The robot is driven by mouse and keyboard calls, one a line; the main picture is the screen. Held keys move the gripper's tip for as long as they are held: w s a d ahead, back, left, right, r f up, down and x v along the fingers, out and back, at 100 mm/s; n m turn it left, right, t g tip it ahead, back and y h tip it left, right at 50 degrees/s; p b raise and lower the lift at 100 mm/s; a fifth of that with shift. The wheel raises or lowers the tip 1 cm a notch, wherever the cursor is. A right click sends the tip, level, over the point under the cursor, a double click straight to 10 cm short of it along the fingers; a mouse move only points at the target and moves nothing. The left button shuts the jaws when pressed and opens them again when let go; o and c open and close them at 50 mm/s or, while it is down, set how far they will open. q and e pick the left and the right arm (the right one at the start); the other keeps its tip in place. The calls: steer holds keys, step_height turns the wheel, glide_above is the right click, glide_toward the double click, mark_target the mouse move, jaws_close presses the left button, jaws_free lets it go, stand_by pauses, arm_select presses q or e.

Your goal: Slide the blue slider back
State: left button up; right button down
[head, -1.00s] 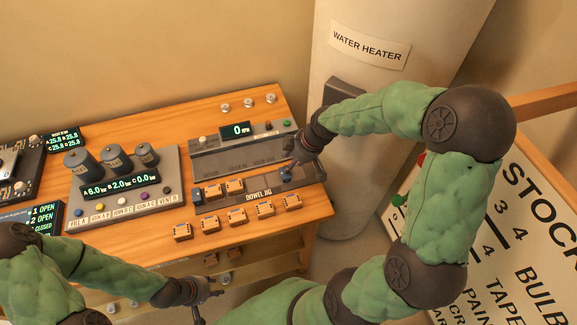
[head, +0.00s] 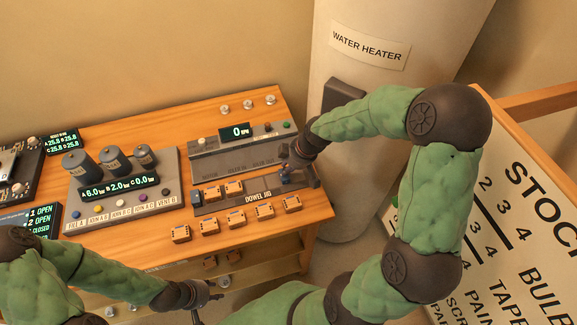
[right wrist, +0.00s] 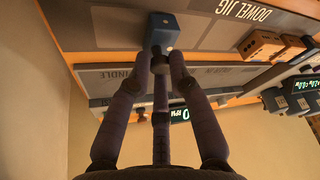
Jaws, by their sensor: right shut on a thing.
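The blue slider (head: 286,180) sits at the right end of the grey dowel jig (head: 232,202) in the head view, partly covered by my right gripper. In the right wrist view the blue slider (right wrist: 162,32) is a small block with a round grey knob at its front. In the right wrist view my right gripper's fingertips (right wrist: 161,60) are shut around the knob. My left gripper (head: 208,300) is low, in front of the bench and away from the jig; its finger opening is unclear.
Several orange blocks (head: 237,217) stand on and in front of the jig. A grey spindle panel (head: 215,145) with an RPM display lies behind it. A gauge unit (head: 120,205) stands to the left. A water heater (head: 350,140) stands right of the bench.

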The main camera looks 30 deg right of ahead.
steer(key=b, duration=0.4)
glide_above(315, 171)
steer(key=shift+a, duration=0.3)
steer(key=shift+d, duration=0.3)
steer(key=shift+r, duration=0.1)
steer(key=c, duration=1.6)
jaws_free()
steer(key=o, duration=0.5)
steer(key=shift+d, duration=0.1)
steer(key=shift+c, duration=0.2)
steer(key=v, duration=1.2)
